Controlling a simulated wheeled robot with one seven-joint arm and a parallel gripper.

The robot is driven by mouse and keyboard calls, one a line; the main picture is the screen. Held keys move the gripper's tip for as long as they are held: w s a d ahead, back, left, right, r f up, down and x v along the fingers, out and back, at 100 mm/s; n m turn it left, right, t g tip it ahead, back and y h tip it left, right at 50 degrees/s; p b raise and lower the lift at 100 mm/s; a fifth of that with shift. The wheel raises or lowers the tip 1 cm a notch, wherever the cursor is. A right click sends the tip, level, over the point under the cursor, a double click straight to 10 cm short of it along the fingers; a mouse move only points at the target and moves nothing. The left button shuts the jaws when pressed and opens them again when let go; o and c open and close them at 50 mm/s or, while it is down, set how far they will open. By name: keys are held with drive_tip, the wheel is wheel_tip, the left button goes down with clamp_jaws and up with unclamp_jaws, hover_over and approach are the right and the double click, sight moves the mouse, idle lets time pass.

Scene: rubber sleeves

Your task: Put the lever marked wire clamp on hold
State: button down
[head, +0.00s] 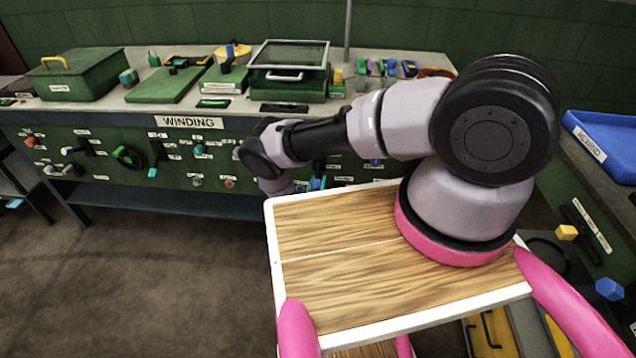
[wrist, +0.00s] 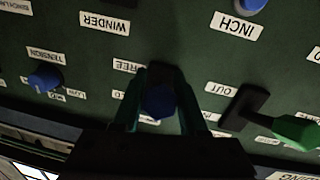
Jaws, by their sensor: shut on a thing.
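In the wrist view my gripper (wrist: 161,92) has its two teal fingers on either side of a blue-ended control (wrist: 160,102) on the dark green panel, and it is shut on it. A dark mount shows just above the blue end. A label reading FREE is at its upper left, and a label below it is partly covered by my gripper. I cannot read a wire clamp or hold label in either view. In the head view my arm reaches to the front of the winding bench (head: 190,122), and the gripper is hidden behind the arm.
In the wrist view a green-handled lever (wrist: 293,131) marked OUT is close on the right. A blue tension knob (wrist: 45,79) is on the left, and a blue INCH knob (wrist: 250,5) is above. In the head view a blue rewind tray (head: 600,140) stands at the right.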

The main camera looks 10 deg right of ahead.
sight(318, 176)
drive_tip(key=shift+a+r, duration=0.1)
idle(0.4)
drive_tip(key=shift+s+a+r+g+y, duration=0.1)
drive_tip(key=shift+s+r+g+y, duration=0.2)
drive_tip(key=shift+g, duration=0.3)
drive_tip(key=shift+s+a+r+g+y, duration=0.1)
drive_tip(key=shift+s+r+g+y, duration=0.1)
drive_tip(key=shift+r+g, duration=0.3)
drive_tip(key=r+g, duration=0.1)
drive_tip(key=r+g+y, duration=0.1)
drive_tip(key=g, duration=0.1)
drive_tip(key=shift+s+g, duration=0.3)
drive_tip(key=shift+s, duration=0.05)
drive_tip(key=shift+r+n+g+y, duration=0.3)
drive_tip(key=shift+r+g+y, duration=0.2)
drive_tip(key=shift+r+g, duration=0.5)
drive_tip(key=shift+w+r+g+y, duration=0.1)
drive_tip(key=shift+r+g+y, duration=0.3)
drive_tip(key=shift+g, duration=0.5)
drive_tip(key=shift+w+r+g+y, duration=0.15)
drive_tip(key=shift+r+g, duration=0.3)
drive_tip(key=shift+g, duration=0.45)
drive_tip(key=shift+s, duration=0.1)
drive_tip(key=shift+r, duration=0.1)
drive_tip(key=shift+c, duration=2.2)
unclamp_jaws()
